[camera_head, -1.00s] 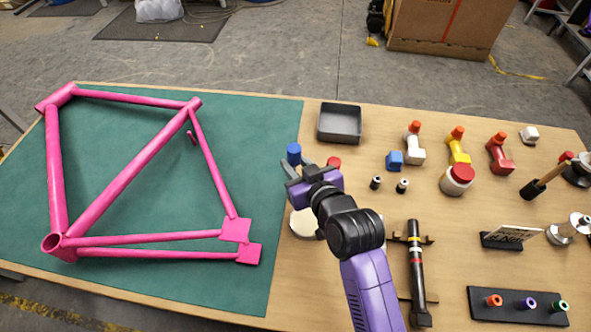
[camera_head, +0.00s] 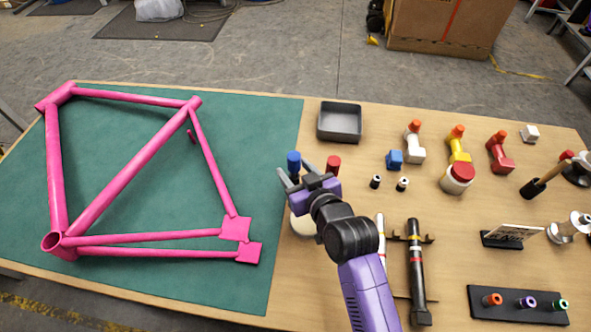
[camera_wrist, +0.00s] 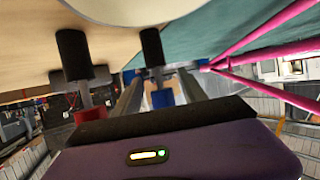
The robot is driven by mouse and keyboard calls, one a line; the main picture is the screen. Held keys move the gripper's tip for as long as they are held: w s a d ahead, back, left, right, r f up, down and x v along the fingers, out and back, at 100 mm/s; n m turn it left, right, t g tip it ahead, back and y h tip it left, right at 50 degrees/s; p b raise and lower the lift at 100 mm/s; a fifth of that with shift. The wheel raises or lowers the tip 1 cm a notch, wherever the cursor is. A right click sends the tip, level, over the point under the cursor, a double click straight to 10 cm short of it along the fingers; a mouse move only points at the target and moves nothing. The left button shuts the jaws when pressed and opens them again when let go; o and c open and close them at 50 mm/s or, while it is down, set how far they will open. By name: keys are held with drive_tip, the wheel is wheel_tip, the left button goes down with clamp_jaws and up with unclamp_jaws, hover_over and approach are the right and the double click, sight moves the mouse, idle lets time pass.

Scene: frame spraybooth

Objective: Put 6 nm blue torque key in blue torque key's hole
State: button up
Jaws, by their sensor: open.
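The blue torque key (camera_head: 294,160) stands upright by the mat's right edge, just beyond my gripper (camera_head: 294,172). In the wrist view its blue head (camera_wrist: 162,98) shows between my two grey fingers (camera_wrist: 160,90), with a grey shaft and black end. My gripper is open, and I see no contact with the key. A red key (camera_head: 333,164) stands to its right; its red head shows at left in the wrist view (camera_wrist: 90,115). A black rack (camera_head: 510,314) at the lower right bears orange, purple and green pieces. I cannot tell which hole is the blue key's.
A pink bicycle frame (camera_head: 128,178) lies on the green mat (camera_head: 200,290) at left. A white round thing (camera_head: 301,224) lies beside my wrist. A grey tray (camera_head: 340,122) is behind.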

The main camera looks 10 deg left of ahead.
drive_tip(key=shift+r, duration=0.1)
drive_tip(key=shift+r, duration=0.15)
drive_tip(key=v, duration=1.2)
drive_tip(key=shift+b, duration=0.45)
drive_tip(key=shift+s, duration=0.1)
